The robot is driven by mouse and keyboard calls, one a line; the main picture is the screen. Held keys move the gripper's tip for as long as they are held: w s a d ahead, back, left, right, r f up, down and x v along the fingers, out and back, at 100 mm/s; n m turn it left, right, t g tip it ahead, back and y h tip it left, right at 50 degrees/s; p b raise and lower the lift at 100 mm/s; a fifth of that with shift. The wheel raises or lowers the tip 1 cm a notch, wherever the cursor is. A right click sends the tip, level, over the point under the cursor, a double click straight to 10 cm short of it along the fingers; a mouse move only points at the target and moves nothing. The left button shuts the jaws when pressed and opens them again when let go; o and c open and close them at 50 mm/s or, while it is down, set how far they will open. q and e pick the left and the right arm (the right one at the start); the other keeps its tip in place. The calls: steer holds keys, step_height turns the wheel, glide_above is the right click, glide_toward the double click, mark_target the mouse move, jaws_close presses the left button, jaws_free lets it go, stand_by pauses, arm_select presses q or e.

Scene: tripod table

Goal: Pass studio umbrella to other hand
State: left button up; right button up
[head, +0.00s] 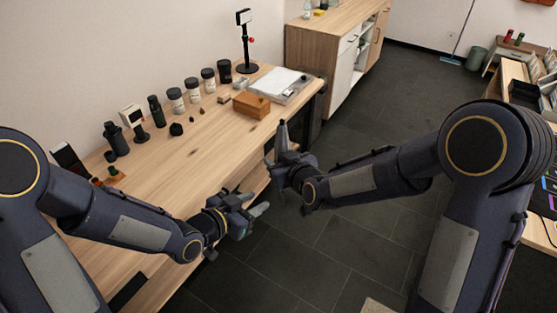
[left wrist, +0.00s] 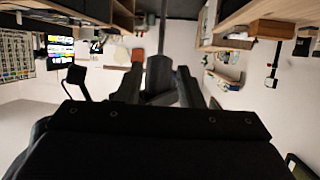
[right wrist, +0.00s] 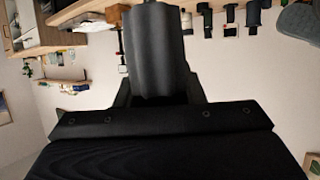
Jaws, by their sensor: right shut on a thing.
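The studio umbrella shows in the right wrist view as a dark, folded fabric bundle (right wrist: 156,50) between the fingers of my right gripper (right wrist: 158,92). In the head view the right gripper (head: 284,158) is shut on it, and a dark end of the umbrella (head: 283,135) sticks up above the fingers. My left gripper (head: 254,204) is lower and to the left, its fingers apart and apparently empty. In the left wrist view its two fingers (left wrist: 159,88) stand apart, with a dark shape between or beyond them; I cannot tell how near that is.
A long wooden table (head: 195,150) runs along the wall with jars, dark bottles, a wooden box (head: 251,105) and a white tray (head: 282,82). A wooden cabinet (head: 340,70) stands behind. The dark tiled floor (head: 345,245) between my arms is open.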

arm_select(q)
steer(key=s+a+r+n+g+y, duration=0.1)
steer(key=s+a+r+n+y, duration=0.2)
steer(key=a, duration=0.5)
steer(key=s+a+r+n+y, duration=0.3)
steer(key=a, duration=0.4)
steer(key=s+a+r+n+g, duration=0.1)
steer(key=s+n, duration=0.1)
steer(key=s, duration=0.5)
steer(key=s+a+r+n+g, duration=0.1)
steer(key=s+r+n+g, duration=0.1)
steer(key=s, duration=0.6)
steer(key=shift+s+a+n, duration=0.25)
steer(key=shift+s+n, duration=0.05)
